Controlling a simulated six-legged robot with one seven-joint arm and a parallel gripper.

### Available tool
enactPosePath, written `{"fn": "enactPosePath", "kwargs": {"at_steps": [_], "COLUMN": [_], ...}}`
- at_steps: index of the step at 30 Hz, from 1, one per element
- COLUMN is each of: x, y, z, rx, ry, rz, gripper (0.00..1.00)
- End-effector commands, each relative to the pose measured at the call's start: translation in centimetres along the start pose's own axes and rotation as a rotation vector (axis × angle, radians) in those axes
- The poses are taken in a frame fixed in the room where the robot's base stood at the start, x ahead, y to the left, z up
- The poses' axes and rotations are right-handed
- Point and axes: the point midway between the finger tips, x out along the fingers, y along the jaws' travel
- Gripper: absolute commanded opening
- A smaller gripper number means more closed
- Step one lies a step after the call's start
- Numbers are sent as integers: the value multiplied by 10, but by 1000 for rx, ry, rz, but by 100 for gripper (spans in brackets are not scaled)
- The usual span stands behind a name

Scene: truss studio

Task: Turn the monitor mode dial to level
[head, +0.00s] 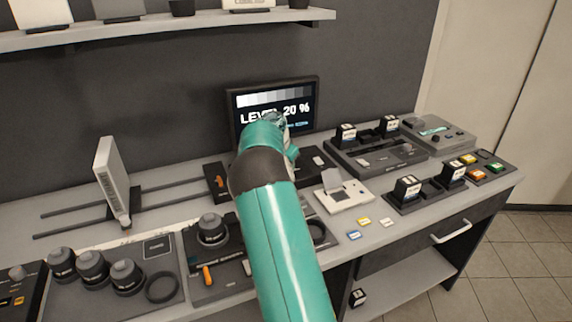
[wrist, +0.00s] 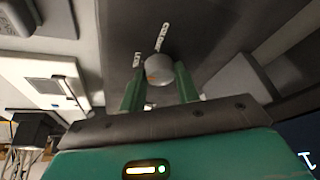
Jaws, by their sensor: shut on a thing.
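The monitor (head: 274,98) stands at the back of the bench against the dark wall. Its screen shows grey bars and the text "LEVEL 20 %". In the wrist view the mode dial (wrist: 159,68) is a round grey knob with a small orange mark on its left side. My gripper (wrist: 158,78) is shut on the dial, one green finger on each side. In the head view my teal arm hides the dial and my fingertips.
A white panel on a stand (head: 112,180) is at the left. A shelf (head: 160,30) runs above.

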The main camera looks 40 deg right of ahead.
Motion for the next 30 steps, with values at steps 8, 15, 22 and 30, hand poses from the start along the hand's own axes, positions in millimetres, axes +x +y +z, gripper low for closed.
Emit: {"fn": "enactPosePath", "kwargs": {"at_steps": [8,15,22,30], "x": [0,0,-24,-84], "y": [0,0,-1,-1], "z": [0,0,0,0], "rx": [-1,-1,-1,-1], "ry": [-1,-1,2,0], "rz": [0,-1,-4,-4], "gripper": [54,54,54,54]}}
